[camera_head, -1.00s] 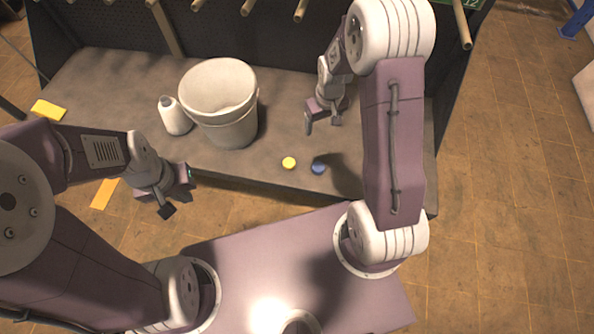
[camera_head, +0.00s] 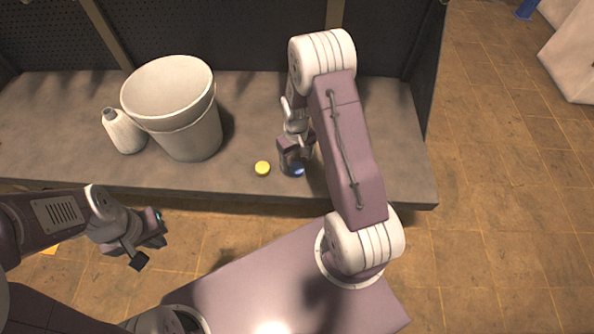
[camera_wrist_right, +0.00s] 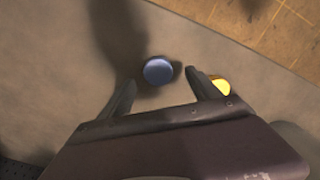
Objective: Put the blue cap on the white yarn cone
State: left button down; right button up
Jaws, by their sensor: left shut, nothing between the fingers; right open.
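The blue cap (camera_head: 292,170) lies on the grey bench, partly hidden by my right gripper (camera_head: 294,168) in the head view. In the right wrist view the blue cap (camera_wrist_right: 158,71) lies just ahead of and between the open fingertips of my right gripper (camera_wrist_right: 160,82), not gripped. The white yarn cone (camera_head: 124,131) stands on the bench at the left, beside the bucket, with a grey tip. My left gripper (camera_head: 148,254) is shut and empty, in front of the bench at the lower left.
A yellow cap (camera_head: 262,168) lies left of the blue one and shows beside a right finger in the wrist view (camera_wrist_right: 220,86). A large white bucket (camera_head: 190,136) stands between the cone and the caps. The bench (camera_head: 392,150) is clear at the right.

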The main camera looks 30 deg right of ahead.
aim_at(297, 167)
jog(key=f+b, duration=0.1)
jog(key=f, duration=0.1)
jog(key=f+b, duration=0.2)
jog(key=f, duration=0.1)
jog(key=shift+w+d+f+b, duration=0.1)
jog(key=shift+w+d+b, duration=0.1)
jog(key=shift+b, duration=0.1)
jog(key=shift+r, duration=0.2)
jog(key=shift+c, duration=0.6)
jog(key=c, duration=1.3)
notch_tip(297, 167, up, 4)
jog(key=p, duration=0.3)
jog(key=shift+r+p, duration=0.2)
jog(key=shift+p, duration=0.2)
jog(key=s+d+r+p, duration=0.1)
jog(key=s+r+p, duration=0.1)
jog(key=s, duration=0.1)
jog(key=s+d+r+p, duration=0.1)
jog(key=s+d+r, duration=0.1)
jog(key=s, duration=0.2)
jog(key=s+d+r+p, duration=0.2)
jog(key=s, duration=0.1)
jog(key=shift+s+d+r+p, duration=0.2)
jog(key=shift+r+p, duration=0.1)
